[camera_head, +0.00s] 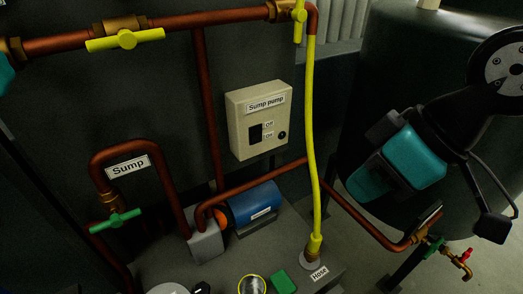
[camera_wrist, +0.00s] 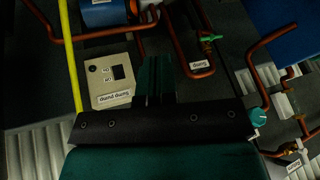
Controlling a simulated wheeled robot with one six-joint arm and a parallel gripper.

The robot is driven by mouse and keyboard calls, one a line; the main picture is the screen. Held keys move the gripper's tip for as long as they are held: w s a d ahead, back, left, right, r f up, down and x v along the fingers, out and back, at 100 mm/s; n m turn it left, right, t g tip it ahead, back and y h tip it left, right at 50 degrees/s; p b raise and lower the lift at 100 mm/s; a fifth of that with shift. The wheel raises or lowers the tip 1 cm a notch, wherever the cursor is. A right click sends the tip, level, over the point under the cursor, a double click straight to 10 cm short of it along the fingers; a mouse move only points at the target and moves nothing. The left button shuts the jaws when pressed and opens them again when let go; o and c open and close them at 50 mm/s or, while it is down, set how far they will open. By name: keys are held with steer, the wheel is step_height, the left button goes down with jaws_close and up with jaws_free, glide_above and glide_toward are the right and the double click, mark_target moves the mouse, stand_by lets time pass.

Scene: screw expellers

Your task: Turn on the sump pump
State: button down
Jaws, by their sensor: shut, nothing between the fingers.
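OFF is marked above ON. I cannot tell which way the rocker is set. In the wrist view the box (camera_wrist: 99,85) appears upside down, with its rocker (camera_wrist: 118,72). My gripper (camera_wrist: 156,60) is shut and empty; its dark fingers show just right of the box in that view, apparently apart from it. In the head view my arm is at the right, clear of the box.
The blue pump (camera_head: 255,206) sits below the box. A yellow hose (camera_head: 311,140) runs vertically just right of the box. Copper pipes surround it, with a yellow-handled valve (camera_head: 126,40) above and a green-handled valve (camera_head: 115,221) at lower left. A dark tank stands behind my arm.

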steer(key=w+a+f+n+t+y+b, duration=0.1)
steer(key=w+a+f+n+t+b, duration=0.2)
steer(key=w+f+n+t+b, duration=0.3)
steer(key=w+a+f+n+t+y+b, duration=0.2)
steer(key=w+f+n+t+b, duration=0.4)
steer(key=w+f, duration=0.6)
steer(key=w+a+n+b, duration=0.1)
steer(key=w+n+b, duration=0.1)
steer(key=b, duration=0.1)
steer(key=shift+w+a+n+y, duration=0.25)
steer(key=shift+a+n+y, duration=0.05)
steer(key=shift+n, duration=0.1)
steer(key=shift+f, duration=0.1)
steer(key=p, duration=0.5)
glide_toward(257, 141)
steer(key=x, duration=0.6)
steer(key=shift+x, duration=0.75)
